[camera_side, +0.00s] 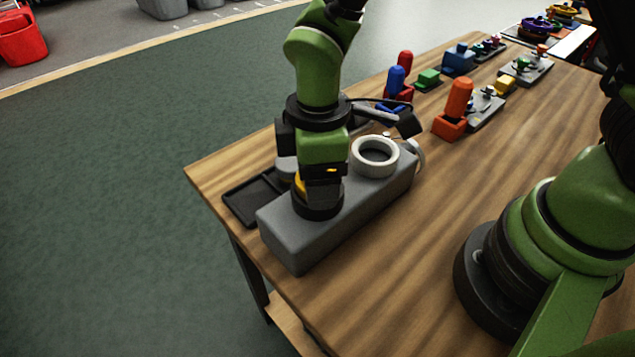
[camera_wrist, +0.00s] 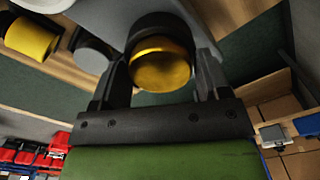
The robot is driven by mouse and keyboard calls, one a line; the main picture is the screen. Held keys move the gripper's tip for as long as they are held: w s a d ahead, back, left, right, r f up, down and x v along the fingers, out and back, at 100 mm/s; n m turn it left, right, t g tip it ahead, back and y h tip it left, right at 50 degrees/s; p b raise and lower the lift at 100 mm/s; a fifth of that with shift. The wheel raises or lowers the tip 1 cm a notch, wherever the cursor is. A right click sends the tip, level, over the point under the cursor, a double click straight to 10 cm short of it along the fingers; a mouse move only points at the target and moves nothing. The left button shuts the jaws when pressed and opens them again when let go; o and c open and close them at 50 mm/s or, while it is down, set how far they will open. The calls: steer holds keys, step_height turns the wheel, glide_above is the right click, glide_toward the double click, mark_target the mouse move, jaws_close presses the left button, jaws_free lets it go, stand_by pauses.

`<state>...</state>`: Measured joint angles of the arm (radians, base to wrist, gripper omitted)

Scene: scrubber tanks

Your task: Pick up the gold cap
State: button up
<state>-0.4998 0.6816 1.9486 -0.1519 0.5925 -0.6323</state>
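The gold cap (camera_wrist: 160,68) shows in the wrist view as a round gold face with a black collar (camera_wrist: 158,28) behind it. My gripper (camera_wrist: 160,65) has one dark finger on each side of it. Whether the fingers touch it or leave a small gap, I cannot tell. In the side view, my gripper (camera_side: 318,190) points down over the near end of a grey tank block (camera_side: 345,222). A small gold patch (camera_side: 298,183) shows at its left side. The collar (camera_side: 318,210) is below, and the fingers largely hide the cap.
A white ring opening (camera_side: 375,157) stands on the tank beside my gripper. A black tray (camera_side: 250,197) lies left of the tank near the table edge. An orange part (camera_side: 456,108) and several coloured parts stand farther back. Another gold cylinder (camera_wrist: 31,38) and a grey cylinder (camera_wrist: 93,50) show in the wrist view.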

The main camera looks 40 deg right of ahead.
steer(key=c, duration=0.6)
step_height(320, 180, up, 11)
steer(key=shift+f, duration=0.2)
steer(key=shift+c, duration=0.2)
steer(key=shift+r, duration=0.8)
stand_by(0.4)
steer(key=shift+r, duration=2.45)
